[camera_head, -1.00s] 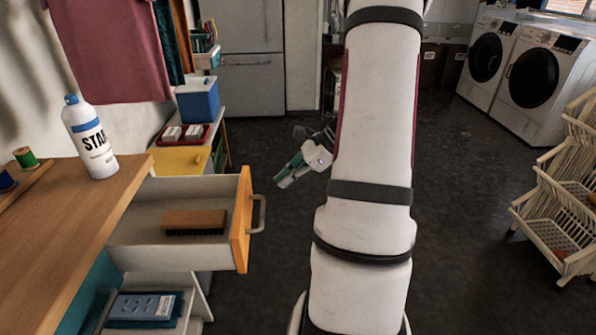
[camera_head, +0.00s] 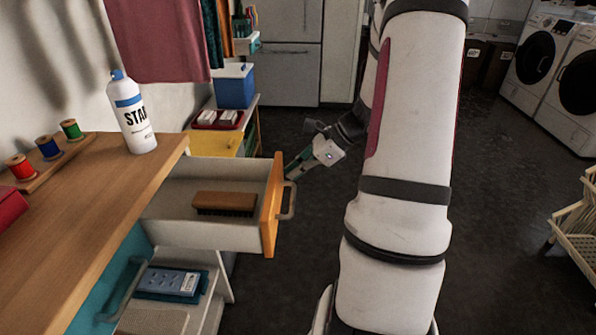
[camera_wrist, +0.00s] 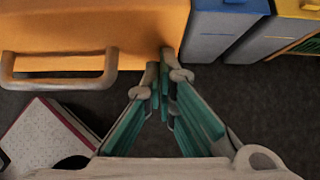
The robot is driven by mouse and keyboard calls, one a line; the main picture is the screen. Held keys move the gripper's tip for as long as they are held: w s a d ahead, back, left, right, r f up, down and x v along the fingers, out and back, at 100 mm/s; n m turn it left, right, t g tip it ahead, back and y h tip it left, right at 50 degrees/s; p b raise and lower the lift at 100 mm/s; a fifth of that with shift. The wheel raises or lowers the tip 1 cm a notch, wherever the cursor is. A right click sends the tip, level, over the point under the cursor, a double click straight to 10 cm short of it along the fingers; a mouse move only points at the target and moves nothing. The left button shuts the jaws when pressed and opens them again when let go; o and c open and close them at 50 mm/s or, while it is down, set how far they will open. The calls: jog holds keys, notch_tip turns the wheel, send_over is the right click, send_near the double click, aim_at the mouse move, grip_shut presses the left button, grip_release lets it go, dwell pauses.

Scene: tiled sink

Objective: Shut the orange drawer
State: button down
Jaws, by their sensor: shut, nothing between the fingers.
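The orange drawer (camera_head: 271,208) is pulled out from the wooden counter, its orange front facing right with a grey handle. A brown brush (camera_head: 224,203) lies inside it. My gripper (camera_head: 291,172) is shut and empty, by the far end of the orange front. In the wrist view the orange front (camera_wrist: 100,25) fills the upper left, with its handle (camera_wrist: 60,80) left of my fingers. The shut fingertips (camera_wrist: 161,68) are at the right end of the front, very near it; I cannot tell whether they touch.
A lower drawer with a blue box (camera_head: 168,282) is also out. A spray can (camera_head: 132,115) and thread spools (camera_head: 48,148) stand on the counter. A yellow-fronted unit (camera_head: 214,144) and a blue cooler (camera_head: 235,88) are behind.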

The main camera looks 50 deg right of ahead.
send_over(200, 182)
dwell(0.4)
jog(key=shift+r, duration=0.1)
dwell(0.3)
